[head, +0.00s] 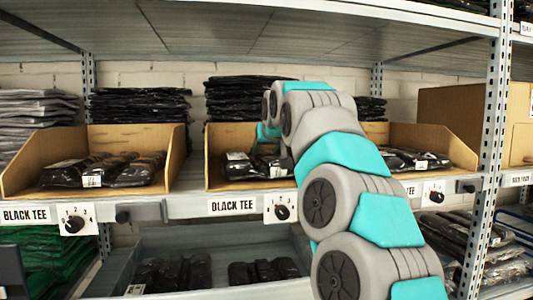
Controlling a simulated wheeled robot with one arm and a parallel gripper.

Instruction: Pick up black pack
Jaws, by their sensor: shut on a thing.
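Black packs with white labels lie in the middle cardboard bin (222,139), above a BLACK TEE label. One black pack (240,170) shows at the bin's left front. My arm reaches in from the lower right and bends down over this bin. The teal end of my gripper (267,134) shows in part at the bin. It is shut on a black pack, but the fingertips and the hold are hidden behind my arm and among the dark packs.
The left bin (160,140) and right bin (455,148) also hold black packs. Stacks of dark garments (138,105) stand behind. An upper shelf (260,30) hangs above. A metal post (488,150) stands at right. A grey tray (215,240) with dark packs sits below.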

